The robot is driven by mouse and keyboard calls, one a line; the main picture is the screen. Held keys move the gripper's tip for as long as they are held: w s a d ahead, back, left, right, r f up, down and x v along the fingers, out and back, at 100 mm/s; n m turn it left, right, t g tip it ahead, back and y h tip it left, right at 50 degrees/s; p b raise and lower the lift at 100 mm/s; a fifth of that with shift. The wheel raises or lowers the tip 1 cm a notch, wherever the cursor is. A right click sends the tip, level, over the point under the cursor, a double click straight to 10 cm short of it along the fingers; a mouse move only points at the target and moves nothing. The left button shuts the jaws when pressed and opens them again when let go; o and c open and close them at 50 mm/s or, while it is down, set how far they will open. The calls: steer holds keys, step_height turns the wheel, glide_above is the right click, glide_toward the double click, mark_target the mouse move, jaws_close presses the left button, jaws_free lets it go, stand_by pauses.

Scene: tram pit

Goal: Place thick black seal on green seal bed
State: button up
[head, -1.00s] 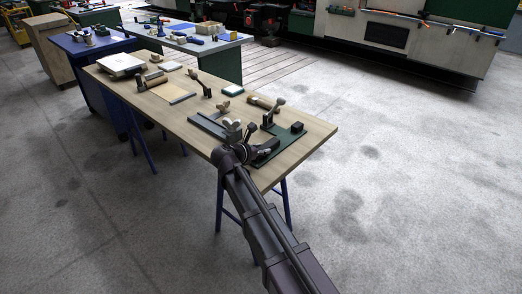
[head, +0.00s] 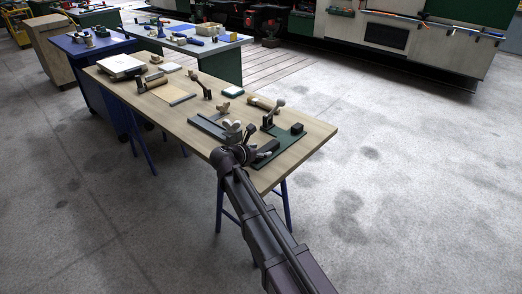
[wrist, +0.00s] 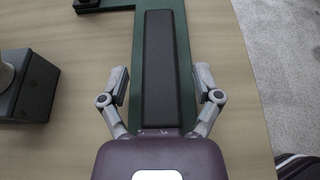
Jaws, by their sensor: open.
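A long thick black seal (wrist: 159,66) lies lengthwise along the green seal bed (wrist: 187,62) in the wrist view, with green showing along its sides. In the head view the green bed (head: 290,139) is at the table's near right corner, and my arm's end partly hides the seal.
The wooden table (head: 310,121) also bears a metal rail (head: 208,127), a lever clamp (head: 270,117) and a small black block (head: 297,128). A dark block (wrist: 35,89) stands left of my fingers in the wrist view. Grey floor (head: 400,200) is open to the right.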

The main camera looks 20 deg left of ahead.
steer(key=p+v, duration=0.4)
steer(key=v, duration=0.7)
steer(key=shift+s+a+r, duration=0.1)
steer(key=shift+s, duration=0.1)
stand_by(0.5)
steer(key=w+d+f+m+g, duration=0.1)
steer(key=d+f+m+g, duration=0.3)
steer(key=d, duration=0.5)
steer(key=w+d+f+m+g, duration=0.1)
steer(key=d+m, duration=0.5)
steer(key=d, duration=0.3)
steer(key=w+d+f+m+g, duration=0.1)
steer(key=d+f+m+g, duration=0.3)
steer(key=d, duration=0.6)
steer(key=s+d+m+g+y, duration=0.1)
steer(key=s+d+m, duration=0.2)
steer(key=d+m, duration=0.3)
steer(key=s+d+f+m+g+y, duration=0.1)
steer(key=s+d+m+y, duration=0.1)
steer(key=d+m, duration=0.3)
steer(key=s+d+f+m+g+y, duration=0.1)
steer(key=s+d+m+y, duration=0.1)
steer(key=s+d+m, duration=0.2)
steer(key=d+m, duration=0.2)
steer(key=d, duration=0.2)
steer(key=shift+s+d+f+m+g, duration=0.2)
steer(key=shift+s+f+m+g, duration=0.1)
steer(key=shift+s, duration=0.1)
